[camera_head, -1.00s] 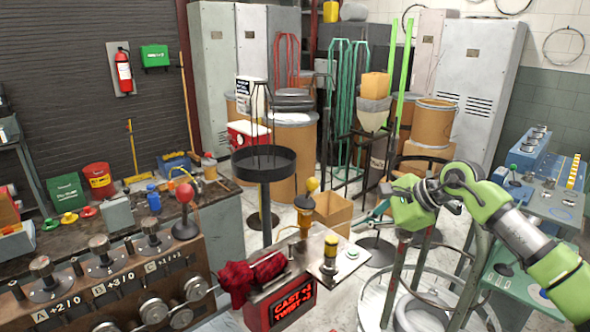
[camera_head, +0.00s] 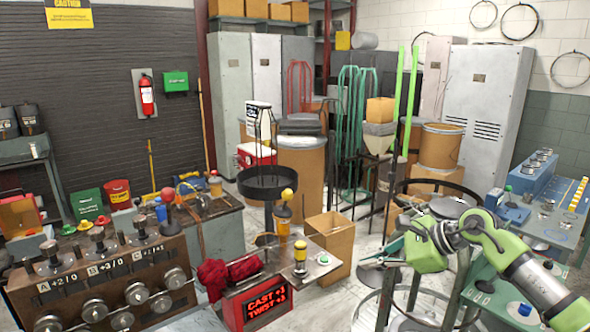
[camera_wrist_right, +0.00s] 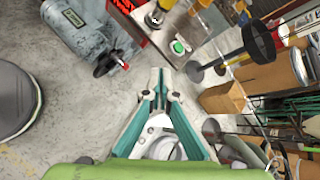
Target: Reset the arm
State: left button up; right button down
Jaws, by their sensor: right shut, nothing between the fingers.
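My right arm (camera_head: 490,240) comes in from the right, green and grey, bent at the wrist. Its gripper (camera_head: 390,248) is held in the air, right of the coiler's display box, and points left. In the right wrist view the teal fingers (camera_wrist_right: 160,82) are close together and shut with nothing between them. They are above pale floor, apart from the machine. My left arm and gripper are in neither view.
The coiler display (camera_head: 265,303) with a red cloth (camera_head: 228,270) stands front centre. A knobbed panel (camera_head: 105,285) is at left. A cardboard box (camera_head: 330,245) and black round tray stand (camera_head: 268,184) are behind. A green-topped bench (camera_head: 505,290) is right, near my arm.

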jog(key=w+a+f+m+t+y, duration=0.1)
jog(key=a+f+m+t+y, duration=0.1)
jog(key=f+m, duration=0.6)
jog(key=w+a+f+m+t+y, duration=0.1)
jog(key=a+f+m+t+y, duration=0.1)
jog(key=f+m, duration=0.6)
jog(key=s+d+f+m+t+h, duration=0.1)
jog(key=s+d+f+m+h, duration=0.25)
jog(key=f+m, duration=0.4)
jog(key=s+d+f+m+h, duration=0.2)
jog(key=s+f+m, duration=0.25)
jog(key=f, duration=0.65)
jog(key=s+d+f+m+t+h, duration=0.1)
jog(key=s+d+f+m+h, duration=0.2)
jog(key=f+m, duration=0.5)
jog(key=s+d+f+m+g+h, duration=0.2)
jog(key=s+f+m+g, duration=0.15)
jog(key=s+f, duration=0.75)
jog(key=s+d+f+m+g+h, duration=0.15)
jog(key=s+f+m, duration=0.35)
jog(key=s+f, duration=0.65)
jog(key=s+a+f+m+g, duration=0.1)
jog(key=s+f+m+g, duration=0.1)
jog(key=s, duration=1.2)
jog(key=s+a+f+m+g, duration=0.1)
jog(key=s+f+m+g, duration=0.1)
jog(key=s, duration=1.2)
jog(key=shift+a+f+m+g+h, duration=0.15)
jog(key=shift+a+m+g+h, duration=0.15)
jog(key=shift+m+g, duration=0.75)
